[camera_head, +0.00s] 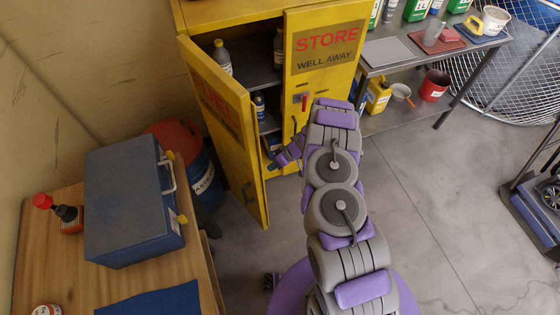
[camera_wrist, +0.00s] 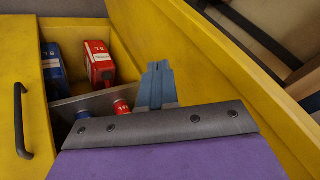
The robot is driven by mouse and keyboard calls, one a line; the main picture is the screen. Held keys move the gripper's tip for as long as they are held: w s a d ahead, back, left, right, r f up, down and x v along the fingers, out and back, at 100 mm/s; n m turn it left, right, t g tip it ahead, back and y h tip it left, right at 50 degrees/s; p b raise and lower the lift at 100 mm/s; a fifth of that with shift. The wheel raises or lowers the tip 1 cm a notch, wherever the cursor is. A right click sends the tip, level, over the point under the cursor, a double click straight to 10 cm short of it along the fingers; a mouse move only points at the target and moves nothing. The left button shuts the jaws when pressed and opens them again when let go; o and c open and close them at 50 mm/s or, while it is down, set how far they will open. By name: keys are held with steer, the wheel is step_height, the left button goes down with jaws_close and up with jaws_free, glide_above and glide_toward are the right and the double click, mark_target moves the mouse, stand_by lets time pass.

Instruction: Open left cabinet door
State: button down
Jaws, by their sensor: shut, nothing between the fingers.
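The yellow cabinet (camera_head: 232,12) stands against the back wall. Its left door (camera_head: 228,122) is swung well out toward me, leaving a wide opening onto the shelves; its right door (camera_head: 323,50), with the STORE sign, is closed. My gripper (camera_head: 274,160) is low in the opening, between the two doors, partly hidden by my wrist. In the wrist view its blue-grey fingers (camera_wrist: 158,84) are together and hold nothing. Yellow panels show on both sides of them there, one with a black handle (camera_wrist: 20,120). I cannot tell whether the fingers touch the door.
Bottles (camera_head: 222,57) stand on the cabinet shelves; red (camera_wrist: 100,65) and blue containers (camera_wrist: 55,75) show inside. A blue drum (camera_head: 205,185) is behind the left door. A wooden table (camera_head: 180,265) with a blue case (camera_head: 130,195) is at left. Open floor lies right of my arm.

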steer(key=a, duration=0.1)
steer(key=s+a, duration=0.1)
steer(key=a, duration=0.1)
steer(key=s+a+f, duration=0.1)
steer(key=shift+s+a, duration=0.15)
steer(key=shift+f+b, duration=0.15)
steer(key=shift+b, duration=0.35)
